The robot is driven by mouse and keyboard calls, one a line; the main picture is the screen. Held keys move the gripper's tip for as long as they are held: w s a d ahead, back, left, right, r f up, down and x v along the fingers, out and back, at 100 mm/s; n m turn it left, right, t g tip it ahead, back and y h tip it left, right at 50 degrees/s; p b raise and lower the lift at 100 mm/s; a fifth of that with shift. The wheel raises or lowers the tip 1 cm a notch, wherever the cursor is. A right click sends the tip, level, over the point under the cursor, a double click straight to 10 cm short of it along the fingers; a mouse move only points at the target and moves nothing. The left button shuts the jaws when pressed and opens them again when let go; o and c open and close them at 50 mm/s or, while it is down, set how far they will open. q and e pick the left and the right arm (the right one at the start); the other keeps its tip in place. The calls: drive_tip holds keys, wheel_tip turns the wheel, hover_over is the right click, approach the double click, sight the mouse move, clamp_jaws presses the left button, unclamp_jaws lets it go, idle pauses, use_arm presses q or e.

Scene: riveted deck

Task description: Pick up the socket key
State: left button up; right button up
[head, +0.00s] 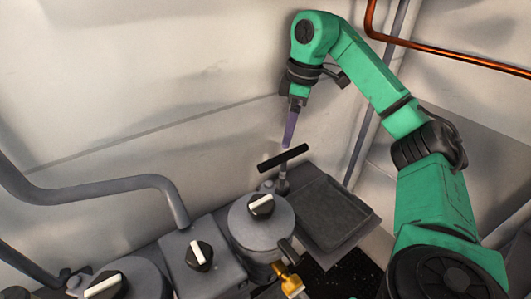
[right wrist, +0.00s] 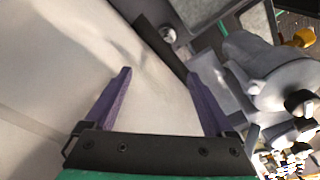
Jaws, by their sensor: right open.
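The socket key (head: 283,158) has a black bar handle on top of a short grey stem. It stands upright at the back of the machinery, beside the grey tray. In the right wrist view its black handle (right wrist: 153,42) runs diagonally beyond the fingertips, its lower end near the right-hand finger. My right gripper (head: 289,143) points down just above the handle. Its two purple fingers are apart with nothing between them, as the right wrist view shows (right wrist: 159,73). I cannot tell whether a finger touches the handle. My left gripper is not in view.
A shallow grey tray (head: 335,238) lies right of the key. A round grey housing (head: 252,232) with a black-and-white knob stands in front, and a yellow part (head: 288,278) is below it. A pale wall (head: 150,90) rises close behind. A copper pipe (head: 440,48) runs upper right.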

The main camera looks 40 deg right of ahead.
sight(288, 154)
drive_tip(key=f, duration=0.4)
drive_tip(key=s+f+b, duration=0.1)
drive_tip(key=shift+s+a+f, duration=0.1)
drive_tip(key=shift+a+f, duration=0.2)
drive_tip(key=shift+f, duration=0.1)
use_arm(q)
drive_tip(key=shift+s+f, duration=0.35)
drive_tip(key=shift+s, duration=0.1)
use_arm(e)
drive_tip(key=f, duration=0.5)
drive_tip(key=w+a+f, duration=0.1)
drive_tip(key=f, duration=0.2)
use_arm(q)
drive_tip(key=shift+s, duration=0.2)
use_arm(e)
drive_tip(key=shift+r, duration=0.1)
clamp_jaws()
